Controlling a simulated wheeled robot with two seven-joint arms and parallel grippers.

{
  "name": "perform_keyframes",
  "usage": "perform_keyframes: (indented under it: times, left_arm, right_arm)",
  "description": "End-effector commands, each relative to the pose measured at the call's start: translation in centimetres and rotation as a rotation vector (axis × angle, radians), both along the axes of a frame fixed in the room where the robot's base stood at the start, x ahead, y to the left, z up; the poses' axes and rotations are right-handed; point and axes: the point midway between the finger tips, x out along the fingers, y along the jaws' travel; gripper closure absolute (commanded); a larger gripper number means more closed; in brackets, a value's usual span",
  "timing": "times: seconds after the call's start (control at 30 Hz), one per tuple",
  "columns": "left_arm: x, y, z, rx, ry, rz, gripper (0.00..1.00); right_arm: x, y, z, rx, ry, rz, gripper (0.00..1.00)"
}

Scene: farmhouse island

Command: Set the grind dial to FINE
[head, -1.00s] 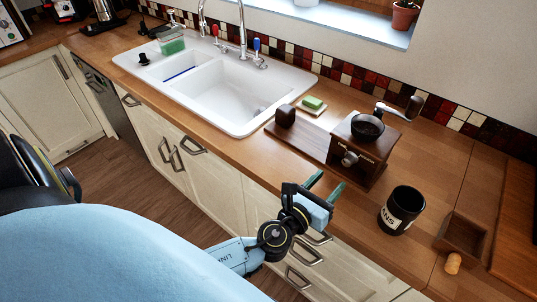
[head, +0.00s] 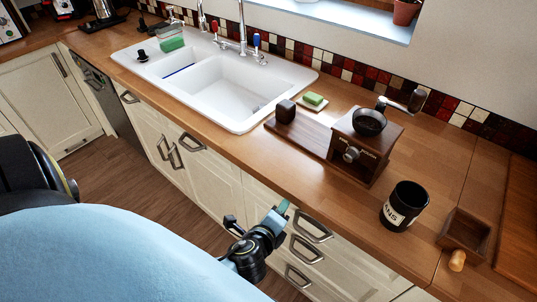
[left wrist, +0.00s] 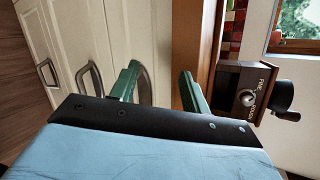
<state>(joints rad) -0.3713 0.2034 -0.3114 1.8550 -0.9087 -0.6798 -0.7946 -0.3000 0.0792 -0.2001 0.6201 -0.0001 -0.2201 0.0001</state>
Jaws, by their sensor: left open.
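The wooden coffee grinder (head: 378,142) stands upright on the counter, with a dark bowl and a crank on top. Its round metal grind dial (head: 351,154) is on the front face. In the left wrist view the dial (left wrist: 247,99) shows at the right, with the word FINE near it; other lettering is too small to read surely, and the dial's setting is unclear. My left gripper (head: 281,212) is in front of the drawers, below the counter edge and left of the grinder, touching nothing. Its green fingers (left wrist: 158,85) are apart and empty. My right gripper is out of view.
A black mug (head: 405,203), an open wooden box (head: 466,233) and a cork (head: 457,260) are right of the grinder. A wooden board with a dark block (head: 285,111) and a green sponge (head: 314,99) are left. The sink (head: 225,85) lies farther left. Drawer handles (head: 307,250) jut out near my gripper.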

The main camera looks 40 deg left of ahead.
Motion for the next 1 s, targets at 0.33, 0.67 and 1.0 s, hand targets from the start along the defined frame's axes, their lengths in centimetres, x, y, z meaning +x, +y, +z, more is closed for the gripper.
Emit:
perform_keyframes:
  times: [0.33, 0.67, 1.0]
  left_arm:
    - [-2.0, 0.1, -6.8, -0.17, 0.111, 0.075, 0.53]
    - [-3.4, 0.1, -10.4, -0.255, 0.17, 0.116, 0.53]
    - [-3.5, 0.1, -10.7, -0.263, 0.176, 0.12, 0.53]
  right_arm:
    - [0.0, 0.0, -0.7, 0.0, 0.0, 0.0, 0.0]
    - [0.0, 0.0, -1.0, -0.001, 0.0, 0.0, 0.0]
    - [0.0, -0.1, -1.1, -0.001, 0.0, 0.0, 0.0]
